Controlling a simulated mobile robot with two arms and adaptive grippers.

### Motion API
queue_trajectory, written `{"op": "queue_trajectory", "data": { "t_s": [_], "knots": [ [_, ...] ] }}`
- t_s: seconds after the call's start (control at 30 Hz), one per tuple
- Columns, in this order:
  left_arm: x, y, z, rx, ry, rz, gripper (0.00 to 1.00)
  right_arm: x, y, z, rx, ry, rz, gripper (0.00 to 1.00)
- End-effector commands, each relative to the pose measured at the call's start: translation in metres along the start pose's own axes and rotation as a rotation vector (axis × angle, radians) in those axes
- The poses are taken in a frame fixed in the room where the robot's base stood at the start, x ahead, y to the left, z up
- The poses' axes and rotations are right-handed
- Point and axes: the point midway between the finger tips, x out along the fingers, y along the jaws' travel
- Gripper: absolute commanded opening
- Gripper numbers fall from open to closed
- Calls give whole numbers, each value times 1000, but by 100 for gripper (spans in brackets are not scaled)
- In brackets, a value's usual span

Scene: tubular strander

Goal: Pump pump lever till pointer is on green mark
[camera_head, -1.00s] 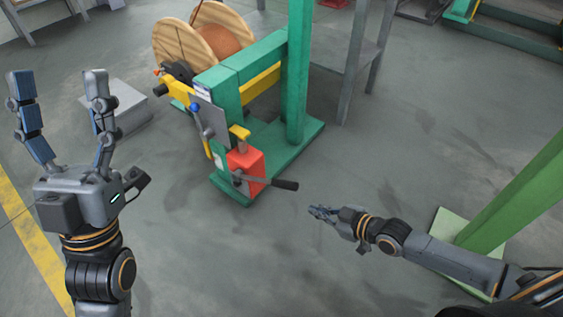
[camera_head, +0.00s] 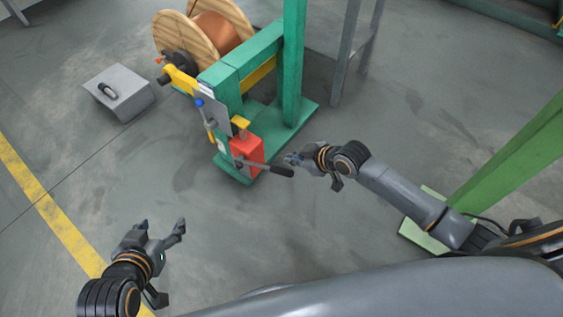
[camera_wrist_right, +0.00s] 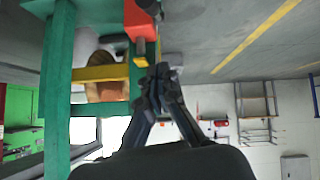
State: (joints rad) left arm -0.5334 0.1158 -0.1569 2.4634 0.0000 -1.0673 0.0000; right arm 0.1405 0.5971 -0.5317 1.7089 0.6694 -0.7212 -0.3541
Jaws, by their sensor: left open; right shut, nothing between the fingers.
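The red pump (camera_head: 247,152) stands on the green base of the machine in the head view. Its pump lever (camera_head: 280,170) sticks out to the right with a black handle. My right gripper (camera_head: 293,158) is shut and empty, just above and right of the handle tip; I cannot tell if they touch. In the right wrist view my right gripper (camera_wrist_right: 160,75) shows its fingers together, below the red pump (camera_wrist_right: 138,20). My left gripper (camera_head: 162,229) is open and empty over the floor at lower left. I cannot make out the pointer or green mark.
A wooden reel (camera_head: 213,32) with copper-coloured wire sits behind the pump. A grey box (camera_head: 128,97) stands on the floor to the left. Green posts (camera_head: 292,70) rise beside the pump and at the right. The floor in front is clear.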

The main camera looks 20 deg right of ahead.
Motion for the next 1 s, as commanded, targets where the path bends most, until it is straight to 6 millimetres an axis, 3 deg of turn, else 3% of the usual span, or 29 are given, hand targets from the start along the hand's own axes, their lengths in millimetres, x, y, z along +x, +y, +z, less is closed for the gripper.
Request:
{"op": "queue_trajectory", "data": {
  "t_s": [0.27, 0.43, 0.73, 1.0],
  "knots": [
    [1, 0, -1, 0, 6, 0, 65, 1, 0, 0, 0, 1, 0, 0],
    [4, 2, -13, 1, 71, 4, 65, 9, 0, 1, 1, 3, 0, 0],
    [2, 10, -72, 3, 379, 23, 65, 41, 0, 1, 1, 3, 1, 0],
    [-20, 18, -125, 0, 688, 42, 65, 70, 0, 1, 0, 3, 1, 0]
  ]
}}
